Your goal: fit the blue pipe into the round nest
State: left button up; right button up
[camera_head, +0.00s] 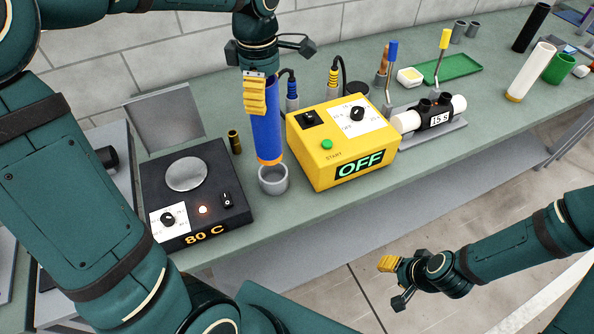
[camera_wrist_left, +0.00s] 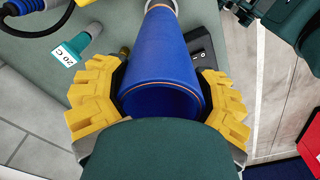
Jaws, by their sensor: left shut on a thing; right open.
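The blue pipe (camera_head: 266,122) stands about upright with an orange band at its lower end. My left gripper (camera_head: 256,92) is shut on it near its top; the wrist view shows yellow pads on both sides of the pipe (camera_wrist_left: 165,65). The round nest (camera_head: 273,183) is a short grey cup on the bench. The pipe's lower end is at the nest's opening; I cannot tell whether it is just above the rim or slightly inside. My right gripper (camera_head: 392,282) is open and empty, in front of the bench, away from the pipe.
A black hot plate (camera_head: 186,175) reading 80 C stands left of the nest, with a small brass cylinder (camera_head: 235,142) beside it. A yellow box (camera_head: 343,142) reading OFF stands close on the right. A green tray (camera_head: 450,68) lies farther back.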

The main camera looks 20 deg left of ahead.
pick_arm(q)
notch_tip(320, 180, down, 10)
jog(key=b, duration=0.1)
jog(key=shift+d, duration=0.2)
jog(key=shift+f, duration=0.2)
jog(key=o, duration=0.9)
jog(key=shift+f, duration=0.1)
jog(key=shift+c, duration=0.2)
jog(key=o, duration=0.5)
notch_tip(320, 180, up, 12)
jog(key=shift+r+p, duration=0.2)
jog(key=shift+p, duration=0.5)
